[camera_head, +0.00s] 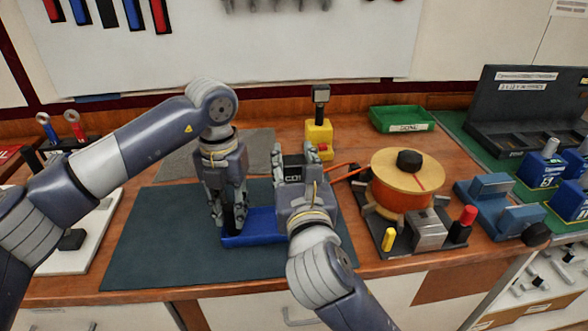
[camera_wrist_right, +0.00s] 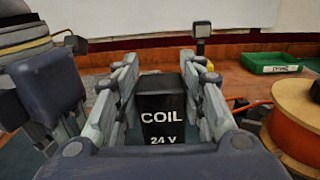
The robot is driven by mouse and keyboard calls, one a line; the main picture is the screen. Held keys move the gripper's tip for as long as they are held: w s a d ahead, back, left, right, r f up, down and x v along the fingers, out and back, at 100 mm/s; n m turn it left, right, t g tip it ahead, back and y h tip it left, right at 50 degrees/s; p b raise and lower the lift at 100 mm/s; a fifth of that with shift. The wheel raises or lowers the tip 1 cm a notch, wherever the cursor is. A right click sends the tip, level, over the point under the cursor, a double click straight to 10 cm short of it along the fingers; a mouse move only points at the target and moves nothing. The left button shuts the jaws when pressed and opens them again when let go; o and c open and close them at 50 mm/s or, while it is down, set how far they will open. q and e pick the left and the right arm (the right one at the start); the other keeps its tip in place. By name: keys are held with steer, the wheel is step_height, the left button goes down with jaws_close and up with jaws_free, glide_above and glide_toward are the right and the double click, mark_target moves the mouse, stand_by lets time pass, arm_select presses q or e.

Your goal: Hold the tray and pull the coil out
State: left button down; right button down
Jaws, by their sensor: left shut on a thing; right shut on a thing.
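The blue tray (camera_head: 262,227) lies on the dark green mat in the head view. My left gripper (camera_head: 229,222) points down and is shut on the tray's left side. The coil (camera_wrist_right: 162,108) is a black block with white lettering "COIL 24 V", upright between the fingers in the right wrist view. My right gripper (camera_head: 294,165) is shut on it, at the tray's right end. In the head view only a bit of the coil (camera_head: 292,179) shows behind my wrist. Its lower end is hidden, so I cannot tell whether it still sits in the tray.
A spool of orange wire (camera_head: 404,185) stands close to the right, with a yellow device (camera_head: 319,135) behind. A green bin (camera_head: 401,119) is at the back. Blue fixtures (camera_head: 500,205) stand further right. The mat's front left (camera_head: 160,245) is clear.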

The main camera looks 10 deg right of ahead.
arm_select(q)
steer(key=c, duration=1.3)
jaws_free()
